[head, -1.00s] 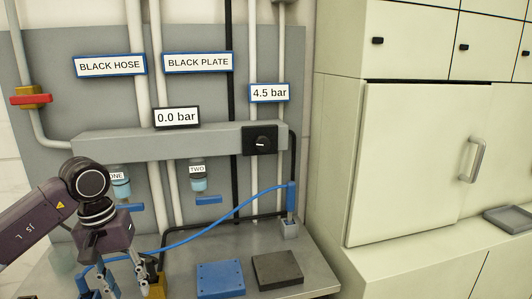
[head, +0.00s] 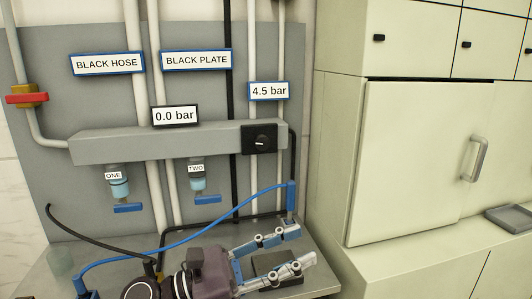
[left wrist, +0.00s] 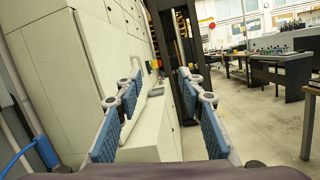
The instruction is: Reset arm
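My left gripper (head: 302,245) is low in the head view, in front of the bench, with its fingers pointing right. Its two blue-padded fingers are spread apart with nothing between them. In the left wrist view (left wrist: 165,105) the fingers are also wide apart and empty, and the cabinets and a far room show beyond. My right gripper is not in view.
A black plate (head: 265,262) shows partly behind the fingers. A blue hose (head: 215,222) arches to a fitting at right; a black hose (head: 85,236) hangs at left. The grey manifold (head: 160,142) reads 0.0 bar. Cream cabinets (head: 410,150) stand right.

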